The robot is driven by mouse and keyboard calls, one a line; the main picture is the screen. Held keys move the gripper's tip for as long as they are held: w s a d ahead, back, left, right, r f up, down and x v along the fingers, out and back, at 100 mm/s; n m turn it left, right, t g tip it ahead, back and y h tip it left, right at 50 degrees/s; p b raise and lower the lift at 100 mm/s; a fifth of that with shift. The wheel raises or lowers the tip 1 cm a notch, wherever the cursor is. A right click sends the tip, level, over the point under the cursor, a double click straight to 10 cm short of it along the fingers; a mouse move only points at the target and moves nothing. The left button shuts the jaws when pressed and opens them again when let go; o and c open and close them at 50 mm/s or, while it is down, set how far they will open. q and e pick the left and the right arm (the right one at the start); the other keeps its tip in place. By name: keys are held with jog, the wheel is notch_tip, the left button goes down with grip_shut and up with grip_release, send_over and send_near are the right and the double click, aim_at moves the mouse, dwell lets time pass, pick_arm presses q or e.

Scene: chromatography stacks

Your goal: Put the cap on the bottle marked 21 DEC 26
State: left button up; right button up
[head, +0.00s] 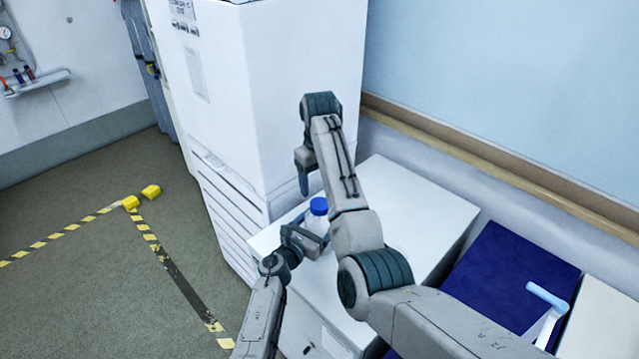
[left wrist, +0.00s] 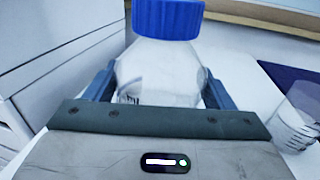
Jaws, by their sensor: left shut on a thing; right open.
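A clear bottle (head: 318,222) with a blue cap (head: 319,206) stands upright on the white worktop, partly hidden by my arms. My left gripper (head: 306,238) is shut on the bottle. In the left wrist view its fingers lie on both sides of the bottle's shoulder (left wrist: 158,70). The blue cap (left wrist: 168,18) sits at the bottle's top there; I cannot tell whether it is tight. A dark print shows at the bottle's left, but I cannot read the date. My right gripper (head: 304,178) is open and points down, above and a little left of the cap, with nothing seen in it.
A tall white cabinet (head: 280,90) stands behind and left of the worktop (head: 425,215). A clear graduated vessel (left wrist: 296,122) is at the right in the left wrist view. A dark blue surface (head: 510,270) and a light-blue-handled object (head: 547,296) lie at right.

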pick_arm(q)
jog(key=o, duration=1.9)
jog(key=shift+s+a+f, duration=0.1)
jog(key=shift+s+a, duration=0.2)
jog(key=shift+s, duration=0.15)
pick_arm(e)
jog(key=shift+f, duration=0.1)
jog(key=shift+f+b, duration=0.65)
jog(key=shift+b, duration=0.15)
pick_arm(q)
jog(key=shift+v, duration=4.85)
pick_arm(e)
jog(key=shift+f, duration=0.1)
